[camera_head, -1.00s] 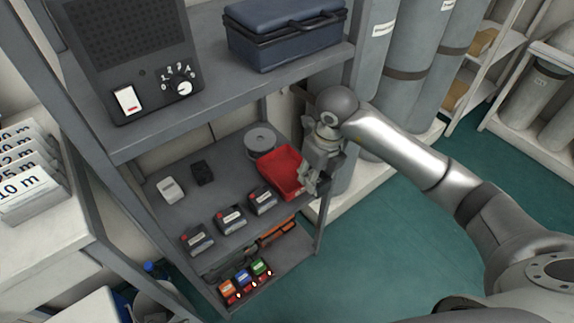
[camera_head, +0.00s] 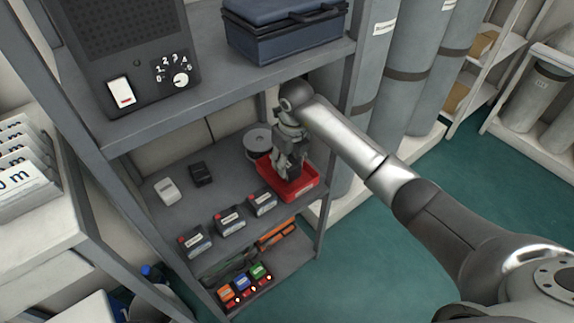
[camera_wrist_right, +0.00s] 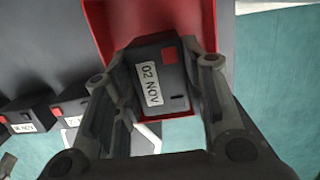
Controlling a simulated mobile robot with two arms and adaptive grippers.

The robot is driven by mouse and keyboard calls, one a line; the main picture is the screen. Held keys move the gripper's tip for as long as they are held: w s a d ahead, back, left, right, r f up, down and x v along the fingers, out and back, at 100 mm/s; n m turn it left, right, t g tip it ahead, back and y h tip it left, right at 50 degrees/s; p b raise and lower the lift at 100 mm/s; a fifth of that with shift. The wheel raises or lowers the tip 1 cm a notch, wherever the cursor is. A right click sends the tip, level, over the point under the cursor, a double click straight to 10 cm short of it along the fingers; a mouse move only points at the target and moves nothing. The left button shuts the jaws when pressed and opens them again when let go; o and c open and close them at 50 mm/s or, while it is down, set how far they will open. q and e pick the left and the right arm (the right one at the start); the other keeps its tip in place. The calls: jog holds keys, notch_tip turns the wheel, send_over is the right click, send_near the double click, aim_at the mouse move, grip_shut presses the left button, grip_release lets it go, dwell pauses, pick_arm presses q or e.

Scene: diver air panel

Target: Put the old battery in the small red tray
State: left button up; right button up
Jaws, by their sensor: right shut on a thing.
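The small red tray (camera_head: 309,187) sits at the right end of the middle shelf. It also shows in the right wrist view (camera_wrist_right: 98,22). My right gripper (camera_head: 288,176) is over the tray, pointing down. In the right wrist view its fingers (camera_wrist_right: 160,100) are shut on a dark battery (camera_wrist_right: 172,58) with a red patch and a white label reading "02 NOV". The battery overlaps the tray in that view; I cannot tell whether it touches the tray's floor. In the head view the gripper hides it. My left gripper is not in view.
Three similar labelled batteries (camera_head: 229,221) stand in a row left of the tray. A grey round spool (camera_head: 257,140) stands behind the tray. A white box (camera_head: 167,190) and a black box (camera_head: 201,174) lie farther left. The upper shelf (camera_head: 215,88) overhangs.

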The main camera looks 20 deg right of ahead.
jog(key=shift+f, duration=0.85)
jog(key=shift+w+f, duration=0.15)
jog(key=shift+w, duration=0.05)
jog(key=o, duration=1.3)
